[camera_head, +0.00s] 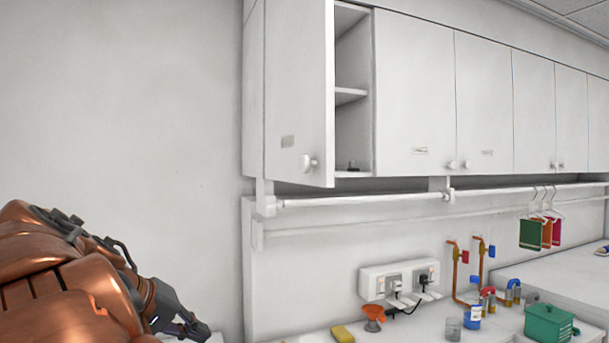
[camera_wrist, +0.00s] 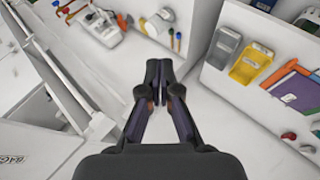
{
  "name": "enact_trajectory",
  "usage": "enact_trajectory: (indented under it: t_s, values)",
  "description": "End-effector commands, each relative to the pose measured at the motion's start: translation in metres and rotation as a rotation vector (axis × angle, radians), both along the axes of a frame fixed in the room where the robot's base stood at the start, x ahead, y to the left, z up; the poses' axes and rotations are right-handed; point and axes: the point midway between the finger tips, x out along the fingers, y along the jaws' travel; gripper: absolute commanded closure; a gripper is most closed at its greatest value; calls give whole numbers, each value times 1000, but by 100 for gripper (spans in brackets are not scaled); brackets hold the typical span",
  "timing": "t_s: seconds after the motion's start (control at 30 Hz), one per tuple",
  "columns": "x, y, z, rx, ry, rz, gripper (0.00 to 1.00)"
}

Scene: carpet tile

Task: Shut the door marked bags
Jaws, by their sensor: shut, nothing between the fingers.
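A white wall cupboard door (camera_head: 298,80) stands ajar at the left end of the row in the head view. It has a small label, too small to read there, and a round white knob (camera_head: 308,162) near its lower free edge. In the wrist view a white panel (camera_wrist: 40,150) at lower left bears partly cut-off lettering that looks like "BAGS". My gripper (camera_head: 192,328) is low and left of the door in the head view, apart from it. In the wrist view its fingers (camera_wrist: 160,75) are together and empty.
Closed cupboard doors (camera_head: 414,80) continue to the right. A white rail (camera_head: 370,199) runs below them, with coloured cloths (camera_head: 541,232) on hangers. The counter holds an orange funnel (camera_head: 373,315), a yellow sponge (camera_head: 343,333) and a green box (camera_head: 549,322). Bare wall is at left.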

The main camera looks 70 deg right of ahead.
Motion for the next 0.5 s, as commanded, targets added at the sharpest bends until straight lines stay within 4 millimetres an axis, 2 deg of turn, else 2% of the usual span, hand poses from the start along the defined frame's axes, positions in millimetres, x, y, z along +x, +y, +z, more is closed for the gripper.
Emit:
enact_trajectory:
  t_s: [0.03, 0.1, 0.2, 0.33, 0.5]
  values:
    - [2, -15, 20, -69, -19, -51, 100]
    - [4, -32, 50, -165, -48, -116, 100]
    - [1, -50, 93, -298, -90, -215, 100]
    - [-3, -65, 145, -471, -157, -335, 100]
    - [-12, -70, 204, -688, -260, -491, 100]
